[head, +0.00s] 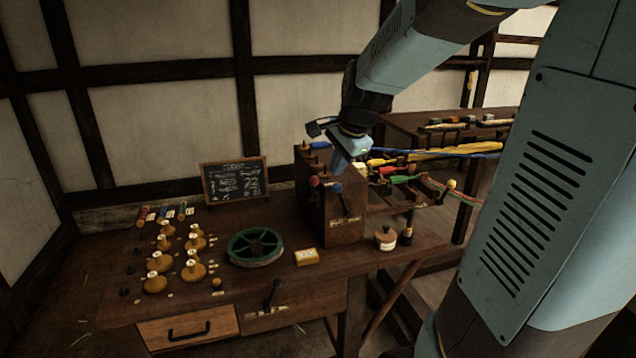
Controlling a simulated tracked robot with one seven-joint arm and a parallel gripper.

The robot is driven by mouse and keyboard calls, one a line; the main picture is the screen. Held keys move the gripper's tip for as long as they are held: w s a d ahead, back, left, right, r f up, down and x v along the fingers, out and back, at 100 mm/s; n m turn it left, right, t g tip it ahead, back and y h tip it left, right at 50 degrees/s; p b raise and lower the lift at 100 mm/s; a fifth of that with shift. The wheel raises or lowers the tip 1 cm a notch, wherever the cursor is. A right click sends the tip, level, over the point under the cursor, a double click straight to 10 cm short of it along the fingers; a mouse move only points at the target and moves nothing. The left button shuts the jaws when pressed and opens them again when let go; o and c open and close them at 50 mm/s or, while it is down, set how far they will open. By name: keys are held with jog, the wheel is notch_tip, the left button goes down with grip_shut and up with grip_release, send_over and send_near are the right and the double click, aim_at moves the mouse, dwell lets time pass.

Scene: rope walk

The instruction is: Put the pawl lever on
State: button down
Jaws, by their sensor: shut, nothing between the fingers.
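A dark wooden box (345,225) stands on the bench, with small levers on its front and top. One lever has a red knob (314,181) and one has a blue knob (337,188). A dark crank-like lever (272,292) sits on the bench's front face. I cannot tell which of these is the pawl lever, as the labels are too small to read. My gripper (340,163) is shut and empty, pointing down by the top front edge of the box, just above the blue knob. I cannot tell whether it touches the knob. My gripper and wrist hide part of the box top.
On the bench (225,285) are a green wheel (255,247), several wooden bobbins (194,269), a yellow block (306,257), a small jar (385,238) and a chalkboard (235,181). Coloured strands (465,150) run right from the box. A rear table (400,122) holds several tools.

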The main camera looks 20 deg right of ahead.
jog(key=shift+f, duration=0.1)
send_near(313, 190)
jog(key=shift+f, duration=2.05)
jog(key=shift+s, duration=0.2)
